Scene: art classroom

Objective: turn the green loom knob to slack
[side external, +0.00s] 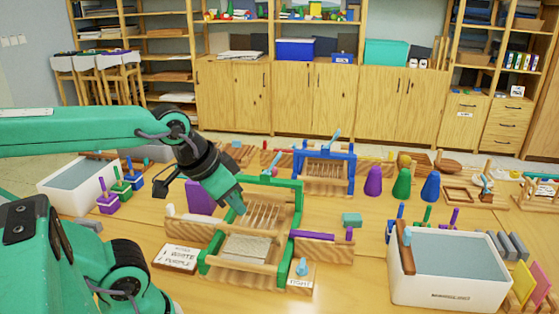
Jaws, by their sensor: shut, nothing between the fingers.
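The green loom (297,215) stands on the table in the middle of the side external view, with pale warp threads and a woven grey-white cloth at its front. A small light-blue knob (302,267) sits at its front right corner, above a white card (300,283) that seems to read "TIGHT". Which way the knob points is too small to tell. My gripper (241,208) is shut and empty, pointing down over the left part of the loom, up and left of the knob and apart from it. It hides part of the loom's back left.
A wooden bar with a purple strip (322,236) lies right of the loom. A lettered card (176,258) lies at its left. A blue loom (325,172) and coloured cones (402,183) stand behind. A white water tub (449,280) stands at right.

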